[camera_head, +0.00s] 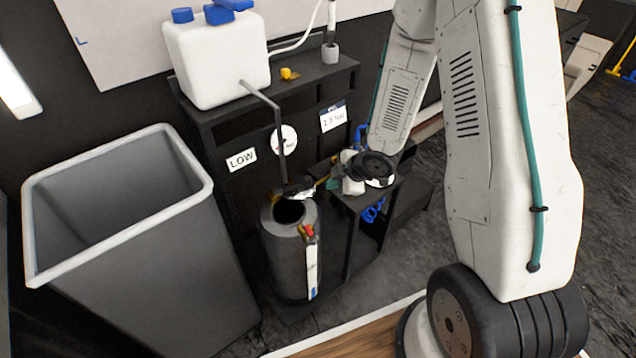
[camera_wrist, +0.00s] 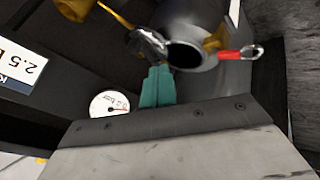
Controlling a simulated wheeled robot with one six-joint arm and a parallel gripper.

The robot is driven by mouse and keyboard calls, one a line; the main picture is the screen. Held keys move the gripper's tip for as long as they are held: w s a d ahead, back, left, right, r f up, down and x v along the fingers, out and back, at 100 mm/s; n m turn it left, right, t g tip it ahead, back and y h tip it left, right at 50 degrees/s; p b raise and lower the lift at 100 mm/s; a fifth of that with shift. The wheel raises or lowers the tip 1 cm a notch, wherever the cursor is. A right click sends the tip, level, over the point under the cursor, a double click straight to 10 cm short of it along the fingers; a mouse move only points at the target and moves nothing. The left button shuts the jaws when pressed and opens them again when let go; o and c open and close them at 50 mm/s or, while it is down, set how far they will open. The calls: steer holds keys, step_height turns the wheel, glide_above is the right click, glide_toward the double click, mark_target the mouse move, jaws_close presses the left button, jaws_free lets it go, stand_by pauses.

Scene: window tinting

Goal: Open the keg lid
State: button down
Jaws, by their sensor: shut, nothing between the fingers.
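The keg (camera_head: 282,262) is a dark grey cylinder standing on the floor beside the shelf stand. A round black opening shows in its top. The lid (camera_head: 295,190) appears as a dark and silvery piece raised at the back edge of this opening, not covering it. In the wrist view the keg (camera_wrist: 200,18) is at the top, with the lid (camera_wrist: 148,42) beside its opening. My gripper's teal fingers (camera_wrist: 158,70) are shut and empty, their tips close to the lid; contact cannot be told. In the head view my gripper (camera_head: 329,184) is just right of the lid.
A large grey bin (camera_head: 130,240) stands left of the keg. A black shelf (camera_head: 310,85) behind holds a white tank (camera_head: 215,60), whose thin pipe runs down near the keg. A red-handled valve (camera_head: 307,233) sits on the keg's front. A low black stand (camera_head: 365,200) is at right.

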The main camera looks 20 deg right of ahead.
glide_toward(305, 188)
steer(key=f, duration=0.1)
steer(key=s+a+f, duration=0.1)
steer(key=s+f, duration=0.1)
steer(key=shift+a+f, duration=0.15)
steer(key=shift+a, duration=0.15)
steer(key=w, duration=0.3)
steer(key=shift+w+d+f, duration=0.1)
steer(key=shift+w+f, duration=0.05)
steer(key=shift+f, duration=0.05)
steer(key=shift+w, duration=0.5)
